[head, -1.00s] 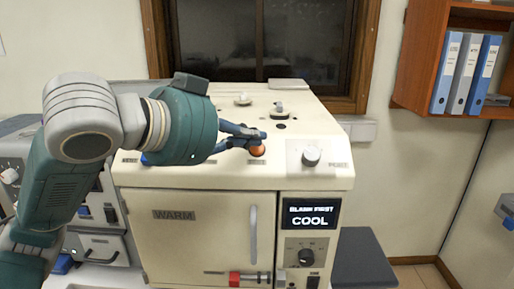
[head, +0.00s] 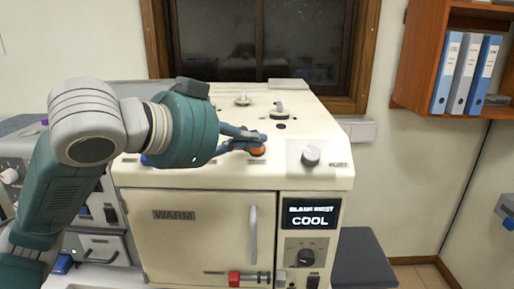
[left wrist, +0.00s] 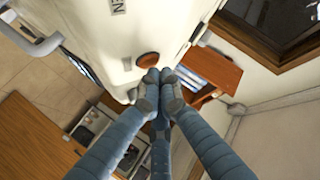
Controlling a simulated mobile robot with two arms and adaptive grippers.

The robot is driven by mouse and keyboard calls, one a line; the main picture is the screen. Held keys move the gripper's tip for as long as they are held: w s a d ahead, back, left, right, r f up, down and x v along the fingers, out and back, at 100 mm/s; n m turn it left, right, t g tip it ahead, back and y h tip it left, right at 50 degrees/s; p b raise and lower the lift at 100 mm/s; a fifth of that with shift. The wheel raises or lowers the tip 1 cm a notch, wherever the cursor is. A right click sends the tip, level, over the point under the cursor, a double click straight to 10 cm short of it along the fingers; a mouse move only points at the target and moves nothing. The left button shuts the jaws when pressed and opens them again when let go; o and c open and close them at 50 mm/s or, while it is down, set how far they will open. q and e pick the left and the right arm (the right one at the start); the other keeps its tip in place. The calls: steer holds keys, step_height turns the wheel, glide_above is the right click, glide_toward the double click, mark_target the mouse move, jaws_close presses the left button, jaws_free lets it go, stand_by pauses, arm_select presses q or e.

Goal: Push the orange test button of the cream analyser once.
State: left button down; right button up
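The cream analyser (head: 195,232) fills the middle of the head view. Its round orange test button (head: 257,151) sits on the sloped top panel, partly covered by my fingers. My left gripper (head: 262,141) reaches in from the left, its fingertips just above the button. In the left wrist view the orange button (left wrist: 148,60) shows just beyond the fingertips (left wrist: 160,78), which are drawn together with nothing between them. I cannot tell whether they touch the button. The display (head: 311,215) reads a blurred "BLANK FIRST" above "COOL". My right gripper is out of view.
A white knob (head: 311,157) sits right of the button, and small fittings (head: 278,110) stand on the top. A grey machine (head: 85,205) is at the left. A wooden shelf with binders (head: 463,75) hangs at the right, away from the gripper.

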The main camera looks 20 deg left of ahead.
arm_select(q)
steer(key=shift+w+a+f, duration=0.1)
steer(key=shift+w+f, duration=0.1)
steer(key=shift+f, duration=0.2)
stand_by(0.7)
stand_by(0.3)
steer(key=shift+s+r+p, duration=0.25)
steer(key=shift+r+p, duration=0.35)
steer(key=shift+p, duration=0.05)
steer(key=shift+s+r, duration=0.1)
steer(key=shift+s, duration=0.1)
steer(key=shift+s+d+r+p, duration=0.1)
steer(key=shift+d+r+p, duration=0.1)
steer(key=shift+r+p, duration=0.35)
steer(key=s+r+p, duration=0.1)
steer(key=p, duration=0.1)
steer(key=s+r+p, duration=0.1)
steer(key=r+p, duration=0.1)
steer(key=shift+s+d, duration=0.3)
steer(key=shift+d, duration=0.05)
steer(key=shift+w, duration=0.1)
